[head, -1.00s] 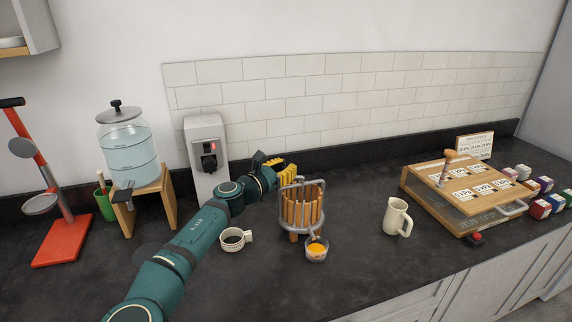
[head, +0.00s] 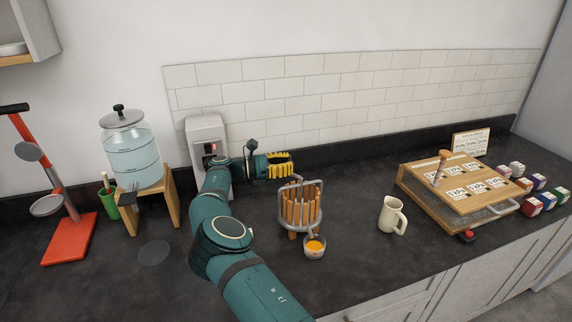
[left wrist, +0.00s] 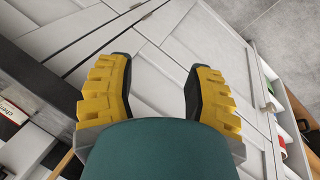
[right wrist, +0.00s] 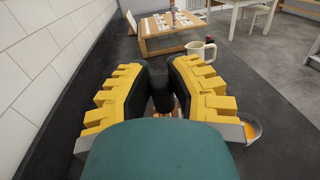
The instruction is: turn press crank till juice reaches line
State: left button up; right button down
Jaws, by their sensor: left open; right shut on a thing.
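The wooden-slatted press (head: 301,206) with a grey metal frame stands on the dark counter. A small glass bowl (head: 314,252) with orange juice sits under its spout; its edge also shows in the right wrist view (right wrist: 247,128). The juice line cannot be made out. My right gripper (head: 291,165) is at the top of the press, behind its frame. In the right wrist view its yellow fingers (right wrist: 162,84) are shut on the black crank handle (right wrist: 161,95). My left gripper (left wrist: 157,83) is open and empty, before pale cabinet doors.
A cream mug (head: 391,216) stands right of the press. Farther right are a wooden box (head: 455,190) with a labelled lid and several small coloured boxes (head: 535,198). A water dispenser (head: 130,150) and red stand (head: 69,238) are left. The tiled wall is close behind.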

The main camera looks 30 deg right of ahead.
jog(key=shift+d+f+m+g+y, duration=0.1)
jog(key=shift+d+m+g+y, duration=0.15)
jog(key=shift+m+g+y, duration=0.45)
dwell(0.3)
jog(key=c, duration=0.8)
grip_release()
jog(key=shift+h, duration=0.3)
jog(key=shift+c, duration=0.2)
notch_tip(320, 180, up, 10)
jog(key=shift+r, duration=0.1)
